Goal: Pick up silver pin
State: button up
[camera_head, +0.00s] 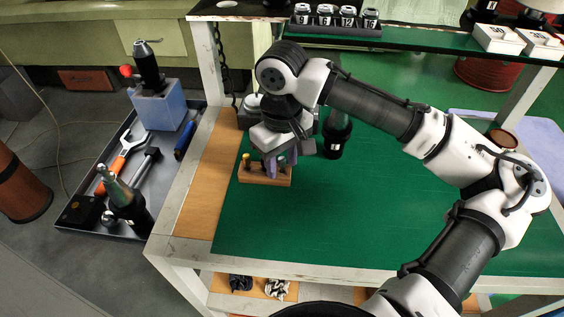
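A small wooden block (254,179) stands on the table near its left edge, with several short pins in its top. A pin with a yellow top (245,158) stands at its left end. My gripper (277,166) points down over the right part of the block. Its pale purple fingers reach down among the pins there. A greenish pin top shows between or just behind the fingers. I cannot make out a silver pin for certain; the gripper covers part of the block. Whether the fingers are closed on a pin cannot be told.
A dark tool holder (336,134) stands on the green table (345,210) to the right of the block. A rack of numbered collets (335,22) sits on the shelf above. A tool tray (97,228) lies at the left. The green tabletop in front is clear.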

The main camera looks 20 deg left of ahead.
aim_at(282, 158)
jog(key=shift+c, duration=0.2)
grip_shut()
jog(key=shift+r, duration=0.15)
notch_tip(282, 158, up, 20)
dwell(0.5)
jog(key=shift+p, duration=0.5)
jog(key=shift+a, duration=0.1)
dwell(0.5)
